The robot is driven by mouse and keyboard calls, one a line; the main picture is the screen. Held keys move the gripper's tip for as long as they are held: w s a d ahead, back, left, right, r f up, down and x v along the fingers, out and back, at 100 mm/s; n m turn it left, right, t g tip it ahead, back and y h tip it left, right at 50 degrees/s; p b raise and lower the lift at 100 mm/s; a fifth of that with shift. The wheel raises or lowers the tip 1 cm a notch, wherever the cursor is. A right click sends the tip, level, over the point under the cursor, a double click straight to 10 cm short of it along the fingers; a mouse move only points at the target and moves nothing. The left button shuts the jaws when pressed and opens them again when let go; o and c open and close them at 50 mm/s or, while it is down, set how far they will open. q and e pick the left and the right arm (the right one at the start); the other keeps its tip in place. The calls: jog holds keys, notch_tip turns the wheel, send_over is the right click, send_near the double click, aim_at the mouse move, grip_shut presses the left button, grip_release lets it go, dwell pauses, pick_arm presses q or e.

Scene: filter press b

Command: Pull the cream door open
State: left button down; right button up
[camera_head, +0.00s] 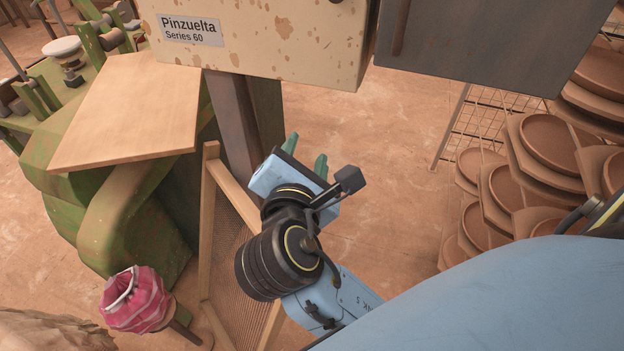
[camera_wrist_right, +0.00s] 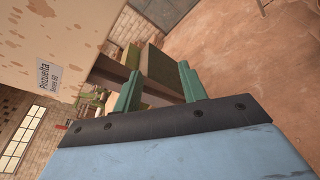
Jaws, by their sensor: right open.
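A cream, rust-spotted panel (camera_head: 270,40) with a "Pinzuelta Series 60" label is at the top of the head view. It fills the upper left of the right wrist view (camera_wrist_right: 60,35). Its upper part is cut off in the head view, and I cannot tell where a door edge or handle is. My right gripper (camera_head: 306,156) is below the panel in the head view, apart from it. Its green fingers stand apart and empty in the right wrist view (camera_wrist_right: 160,82). My left gripper is not in view.
A dark grey panel (camera_head: 480,45) with a bar hangs right of the cream one. A dark post (camera_head: 235,125) stands below. A wooden board (camera_head: 135,110) lies on the green machine (camera_head: 120,215). Brown trays (camera_head: 550,145) are stacked at right. A wood-framed screen (camera_head: 207,225) leans near my arm.

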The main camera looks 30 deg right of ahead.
notch_tip(320, 180, down, 8)
jog(key=d+m+g+y, duration=0.1)
jog(key=m+g+y, duration=0.1)
jog(key=m, duration=0.2)
jog(key=shift+d+r+y, duration=0.15)
jog(key=shift+d+y, duration=0.15)
jog(key=shift+y, duration=0.1)
jog(key=shift+s, duration=0.15)
